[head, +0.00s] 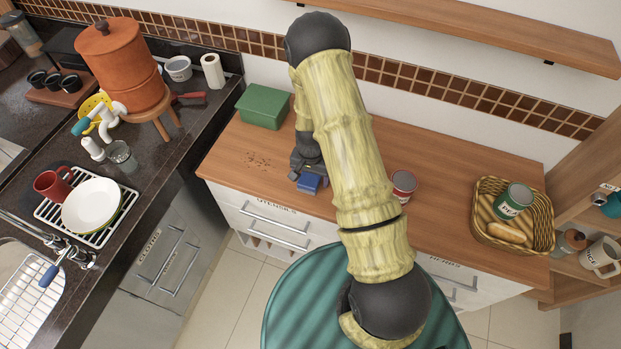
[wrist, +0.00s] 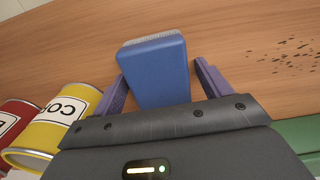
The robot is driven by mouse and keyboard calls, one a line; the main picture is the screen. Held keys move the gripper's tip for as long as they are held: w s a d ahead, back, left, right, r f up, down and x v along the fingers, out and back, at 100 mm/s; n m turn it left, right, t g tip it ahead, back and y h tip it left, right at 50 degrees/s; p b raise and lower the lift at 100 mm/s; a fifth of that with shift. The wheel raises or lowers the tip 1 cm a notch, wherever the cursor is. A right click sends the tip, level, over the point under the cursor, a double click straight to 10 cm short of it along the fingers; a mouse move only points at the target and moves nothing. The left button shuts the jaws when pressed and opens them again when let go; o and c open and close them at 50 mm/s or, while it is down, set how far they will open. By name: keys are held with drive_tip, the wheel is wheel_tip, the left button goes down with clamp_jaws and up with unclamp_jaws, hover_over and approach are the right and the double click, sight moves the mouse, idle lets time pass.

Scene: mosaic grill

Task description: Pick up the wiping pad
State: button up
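The wiping pad is a blue block (wrist: 157,72) with a pale bristly edge along its far side. In the wrist view it lies on the wooden counter, between the two purple fingers of my gripper (wrist: 163,85). The fingers are spread; a gap shows on the right side, and the left finger is very near or touching the pad's edge. In the head view my gripper (head: 308,174) is low over the counter's front edge, with the blue pad (head: 309,183) just at its tip. My arm hides part of the counter behind it.
Dark crumbs (head: 258,160) lie on the counter (head: 465,165). A green box (head: 263,107) stands at the back left. A yellow can (wrist: 58,125) and a red can (wrist: 15,118) are left in the wrist view. A basket (head: 485,228) with a can and bread is at the right.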

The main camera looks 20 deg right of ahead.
sight(311, 175)
drive_tip(key=c, duration=0.9)
drive_tip(key=shift+o, duration=0.2)
wheel_tip(311, 175, up, 10)
drive_tip(key=shift+b, duration=1.15)
drive_tip(key=o, duration=0.3)
drive_tip(key=shift+c, duration=0.9)
drive_tip(key=shift+f, duration=0.1)
